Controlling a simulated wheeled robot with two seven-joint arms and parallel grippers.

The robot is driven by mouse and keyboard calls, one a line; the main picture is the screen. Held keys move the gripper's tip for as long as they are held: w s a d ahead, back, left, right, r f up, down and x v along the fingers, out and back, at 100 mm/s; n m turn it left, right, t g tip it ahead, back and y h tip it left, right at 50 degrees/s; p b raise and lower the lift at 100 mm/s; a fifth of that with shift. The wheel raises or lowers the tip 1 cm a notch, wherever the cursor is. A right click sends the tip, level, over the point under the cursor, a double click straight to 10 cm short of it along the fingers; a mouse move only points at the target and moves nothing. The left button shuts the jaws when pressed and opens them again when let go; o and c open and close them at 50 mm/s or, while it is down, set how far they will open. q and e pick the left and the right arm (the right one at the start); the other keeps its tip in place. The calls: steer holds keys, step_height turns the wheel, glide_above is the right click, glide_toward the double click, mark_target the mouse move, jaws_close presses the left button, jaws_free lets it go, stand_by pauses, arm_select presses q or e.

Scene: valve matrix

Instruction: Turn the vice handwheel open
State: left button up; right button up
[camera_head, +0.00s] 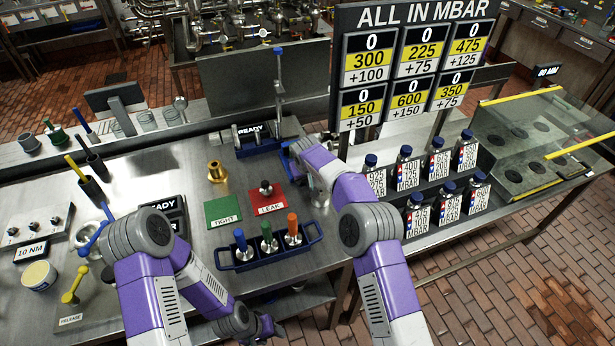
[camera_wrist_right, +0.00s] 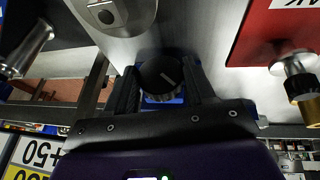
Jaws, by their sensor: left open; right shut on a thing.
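The vice (camera_head: 262,148) is a low blue body behind the red pad in the head view, with a READY sign at its back. Its handwheel (camera_wrist_right: 158,74) looks like a round black knob with a pale line, in the middle of the right wrist view. My right gripper (camera_wrist_right: 162,92) is shut on this knob, one dark finger on each side. In the head view my right gripper (camera_head: 297,152) is at the vice's right end, and my wrist hides the knob. My left gripper (camera_head: 268,327) is low, near the table's front edge, away from the vice; its fingers are hard to make out.
The red LEAK pad (camera_head: 268,198) and green TIGHT pad (camera_head: 223,211) lie in front of the vice. A brass fitting (camera_head: 216,172) stands to its left. A blue rack (camera_head: 268,257) with three coloured-handled tools is at the front. Several labelled bottles (camera_head: 437,168) stand at right.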

stand_by(0.3)
steer(key=o, duration=1.1)
steer(key=shift+c, duration=0.2)
steer(key=v, duration=0.7)
steer(key=shift+s+r, duration=0.2)
steer(key=shift+s, duration=0.05)
steer(key=shift+a, duration=0.15)
